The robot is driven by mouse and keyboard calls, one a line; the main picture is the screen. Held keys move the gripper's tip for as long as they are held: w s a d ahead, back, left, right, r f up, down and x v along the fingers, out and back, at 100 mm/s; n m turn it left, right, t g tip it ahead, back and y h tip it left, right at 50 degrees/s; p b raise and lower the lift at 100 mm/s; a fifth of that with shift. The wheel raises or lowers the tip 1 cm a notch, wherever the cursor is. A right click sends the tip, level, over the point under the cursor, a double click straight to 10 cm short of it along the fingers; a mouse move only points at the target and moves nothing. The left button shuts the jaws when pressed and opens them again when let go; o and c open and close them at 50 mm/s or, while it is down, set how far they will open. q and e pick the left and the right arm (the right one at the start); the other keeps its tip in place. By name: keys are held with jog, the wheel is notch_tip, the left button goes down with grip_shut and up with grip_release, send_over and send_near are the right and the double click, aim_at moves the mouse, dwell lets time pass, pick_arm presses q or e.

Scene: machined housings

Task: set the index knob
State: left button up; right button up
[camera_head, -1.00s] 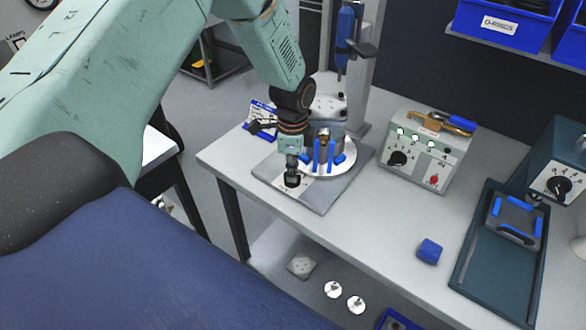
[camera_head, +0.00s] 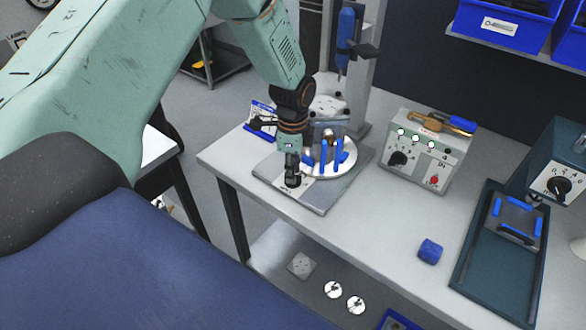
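My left gripper (camera_head: 292,172) points straight down at the front left of a grey base plate (camera_head: 320,195). Its fingers are close together around a small black knob (camera_head: 293,183) on a pale label, and they look shut on it. The fingers partly hide the knob, so its setting cannot be read. Behind it on the plate is a round silver turntable (camera_head: 345,165) with blue upright pads (camera_head: 323,157); my wrist covers part of it. My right gripper is not in view.
A grey control box (camera_head: 425,160) with lamps, a black dial and a red button stands right of the plate. A blue block (camera_head: 430,251) and a dark tray (camera_head: 480,270) lie further right. A post with a blue screwdriver (camera_head: 346,35) rises behind. The bench's front middle is clear.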

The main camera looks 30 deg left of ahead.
pick_arm(q)
jog(key=shift+o, duration=0.3)
jog(key=shift+f, duration=0.1)
jog(key=shift+r, duration=0.25)
notch_tip(320, 180, up, 12)
jog(key=shift+f, duration=0.25)
dwell(0.4)
